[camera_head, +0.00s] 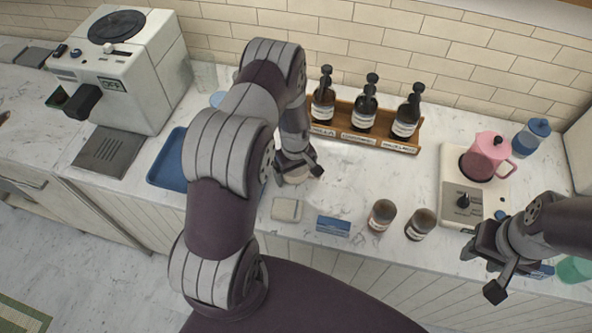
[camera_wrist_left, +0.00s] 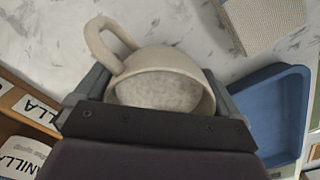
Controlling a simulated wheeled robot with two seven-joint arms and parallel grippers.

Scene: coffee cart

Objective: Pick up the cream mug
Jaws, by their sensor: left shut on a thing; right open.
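The cream mug (camera_wrist_left: 160,70) fills the middle of the left wrist view, its handle (camera_wrist_left: 105,45) toward the upper left and its rim toward the camera. My left gripper (camera_wrist_left: 160,115) is shut on the mug, with jaw parts on both sides of it. In the head view my left gripper (camera_head: 296,165) is low at the counter and only a small part of the cream mug (camera_head: 295,179) shows under it. I cannot tell whether the mug touches the counter. My right gripper (camera_head: 495,265) is open and empty at the right, near the counter's front edge.
A blue tray (camera_head: 168,160) lies left of my left arm. A wooden rack (camera_head: 345,128) with syrup bottles stands behind. Two jars (camera_head: 381,215) and a blue box (camera_head: 333,226) are near the front. A pink pot (camera_head: 485,157) sits on a burner at the right.

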